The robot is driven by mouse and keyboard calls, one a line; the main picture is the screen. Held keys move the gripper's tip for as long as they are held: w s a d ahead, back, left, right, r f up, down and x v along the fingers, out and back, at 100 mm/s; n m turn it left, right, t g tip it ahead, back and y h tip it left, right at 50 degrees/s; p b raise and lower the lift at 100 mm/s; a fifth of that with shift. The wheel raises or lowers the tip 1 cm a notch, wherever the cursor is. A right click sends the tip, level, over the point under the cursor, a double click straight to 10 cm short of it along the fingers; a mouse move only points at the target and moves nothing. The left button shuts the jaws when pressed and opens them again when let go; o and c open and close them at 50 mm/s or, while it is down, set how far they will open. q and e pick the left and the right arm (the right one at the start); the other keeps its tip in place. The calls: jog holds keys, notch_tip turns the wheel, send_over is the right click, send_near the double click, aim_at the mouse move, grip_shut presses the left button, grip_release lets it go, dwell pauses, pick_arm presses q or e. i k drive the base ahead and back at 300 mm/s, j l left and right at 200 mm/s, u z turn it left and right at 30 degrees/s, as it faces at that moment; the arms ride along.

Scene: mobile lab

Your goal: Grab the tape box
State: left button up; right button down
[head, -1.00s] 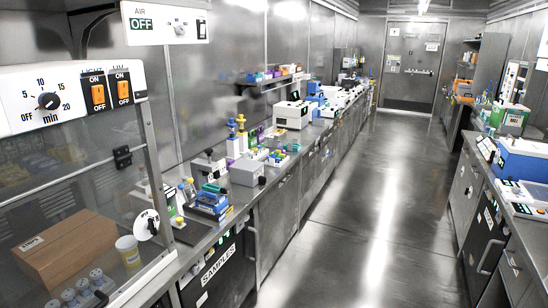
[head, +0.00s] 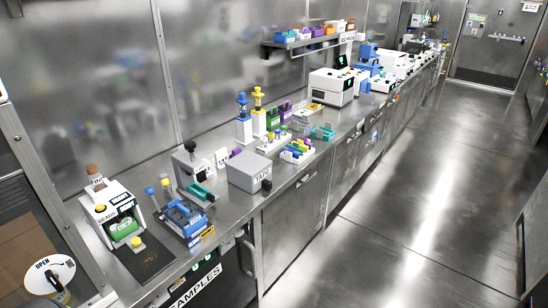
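Neither of my grippers shows in the head view.
A blue rack (head: 184,221) and a white-green bead dispenser (head: 118,220) stand left of the box. Colourful tube racks (head: 297,151) stand to its right. A glass-fronted cabinet is at the far left. The aisle floor (head: 370,240) is clear.

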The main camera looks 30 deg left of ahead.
aim_at(250, 172)
jog(key=i+u, duration=0.15)
jog(key=i, duration=0.25)
jog(key=i+l+u, duration=0.15)
jog(key=i, duration=0.3)
jog(key=i+l+u, duration=0.15)
jog(key=i, duration=0.25)
jog(key=i+l+u, duration=0.2)
jog(key=i, duration=0.2)
